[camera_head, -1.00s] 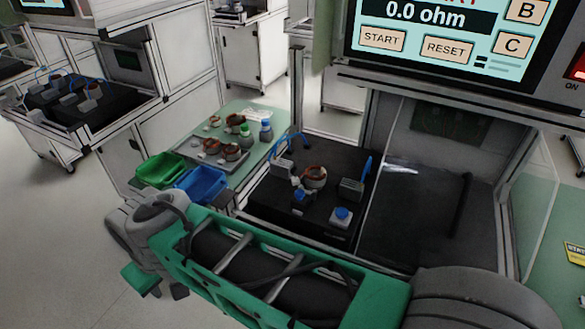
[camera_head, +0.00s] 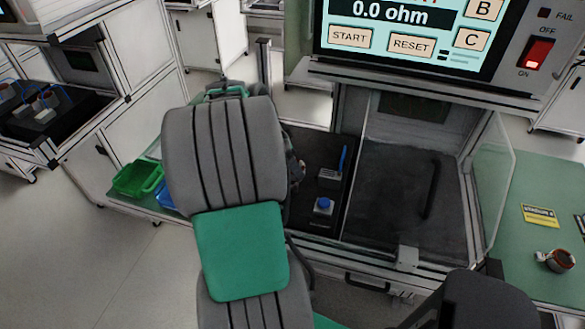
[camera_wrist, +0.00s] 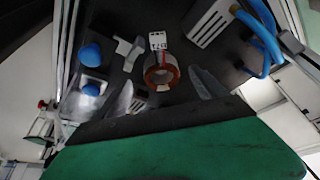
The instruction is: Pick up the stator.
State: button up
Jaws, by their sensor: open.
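A stator (camera_wrist: 161,71), a ring with orange-copper windings and a grey core, sits on the black fixture plate (camera_wrist: 138,20) in the wrist view. A small white block with holes (camera_wrist: 158,40) is right beside it. My gripper (camera_wrist: 160,78) is open, with one pale finger to the left of the stator and the other to its right. Both fingers look apart from it; the exact distance is unclear. In the head view my arm covers the stator and the gripper. Another copper-wound stator (camera_head: 561,260) lies on the green table at the right.
Blue-topped buttons (camera_wrist: 91,55) stand left of the stator, and a grey block (camera_wrist: 210,22) and blue cables (camera_wrist: 262,38) to its right. In the head view, a green bin (camera_head: 137,178) is left of my arm, and the tester's dark bay (camera_head: 400,190) is right of the fixture.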

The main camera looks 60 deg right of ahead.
jog(key=x, duration=0.4)
jog(key=shift+w+p, duration=0.1)
jog(key=shift+p, duration=0.25)
jog(key=shift+c, duration=0.4)
jog(key=shift+r, duration=0.1)
grip_shut()
